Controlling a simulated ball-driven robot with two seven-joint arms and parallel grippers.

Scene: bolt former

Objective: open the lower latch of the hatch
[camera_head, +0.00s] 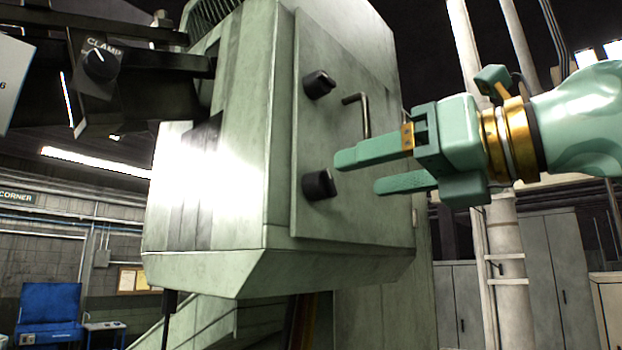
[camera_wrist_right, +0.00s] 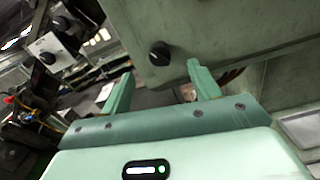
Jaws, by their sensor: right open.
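The hatch (camera_head: 375,215) is a flat pale green door on the machine's side, and it lies closed against the housing. Its lower latch (camera_head: 319,185) is a black knob near the left edge; the upper latch (camera_head: 318,84) is a similar knob above. A dark bent handle (camera_head: 360,110) sits between them, to the right. My right gripper (camera_head: 360,173) is open and empty, its fingers pointing at the lower latch from the right, apart from it. In the right wrist view a black knob (camera_wrist_right: 159,53), apparently the lower latch, shows beyond and between the open fingertips (camera_wrist_right: 160,72). My left gripper is not seen.
The machine housing (camera_head: 215,190) fills the middle. A dark control box with a CLAMP knob (camera_head: 100,62) hangs at upper left. Grey cabinets (camera_head: 545,270) and a pale pipe (camera_head: 508,260) stand behind at right. A blue workbench (camera_head: 48,308) is far left.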

